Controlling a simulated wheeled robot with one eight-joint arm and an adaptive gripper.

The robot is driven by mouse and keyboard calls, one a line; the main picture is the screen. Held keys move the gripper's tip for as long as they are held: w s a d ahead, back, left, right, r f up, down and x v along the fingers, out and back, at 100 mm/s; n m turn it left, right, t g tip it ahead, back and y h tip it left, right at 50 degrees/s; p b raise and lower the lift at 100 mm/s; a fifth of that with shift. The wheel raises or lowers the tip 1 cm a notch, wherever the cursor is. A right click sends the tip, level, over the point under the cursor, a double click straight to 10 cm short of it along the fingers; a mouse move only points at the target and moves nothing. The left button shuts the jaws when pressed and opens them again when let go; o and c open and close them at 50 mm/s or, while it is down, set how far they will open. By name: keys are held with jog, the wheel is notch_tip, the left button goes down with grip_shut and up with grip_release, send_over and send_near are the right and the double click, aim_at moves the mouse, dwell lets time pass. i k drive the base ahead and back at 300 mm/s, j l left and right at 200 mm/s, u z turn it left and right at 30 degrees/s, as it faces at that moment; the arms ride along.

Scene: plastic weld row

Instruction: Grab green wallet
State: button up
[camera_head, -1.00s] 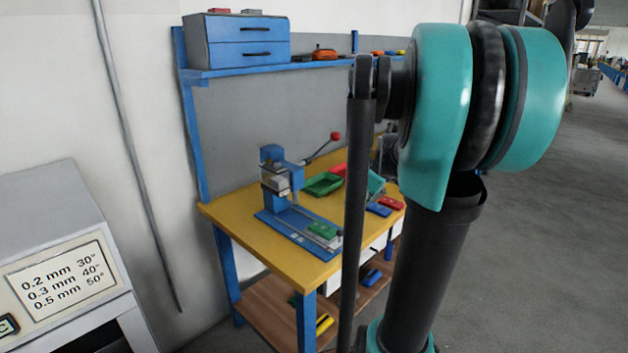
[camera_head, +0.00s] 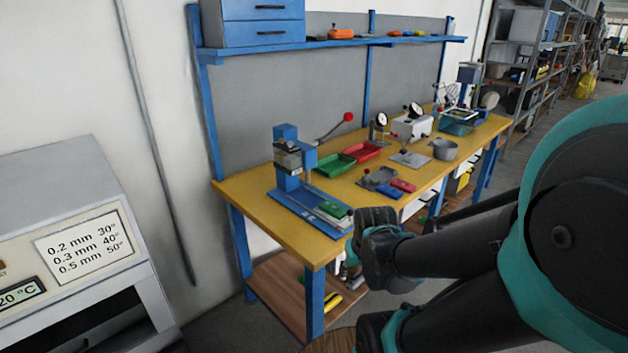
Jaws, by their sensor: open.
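A small green block-like item, the likely green wallet (camera_head: 333,209), lies on the blue base of the lever press (camera_head: 290,170), near the front edge of the yellow workbench (camera_head: 260,213). My arm reaches in from the right. My gripper (camera_head: 353,264) seems to be at its far end, low in front of the bench edge and below the green item, apart from it. It is open and looks empty; its fingers are small and partly hidden by my wrist.
A red item (camera_head: 403,185) and a blue item (camera_head: 389,191) lie to the right. A grey machine (camera_head: 70,230) stands at left. Shelving (camera_head: 530,60) stands at back right.

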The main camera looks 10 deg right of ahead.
aim_at(332, 209)
jog(key=k+l+u, duration=0.1)
jog(key=k+l, duration=0.2)
jog(key=k+l+u, duration=0.1)
jog(key=k+l, duration=0.2)
jog(key=k, duration=0.2)
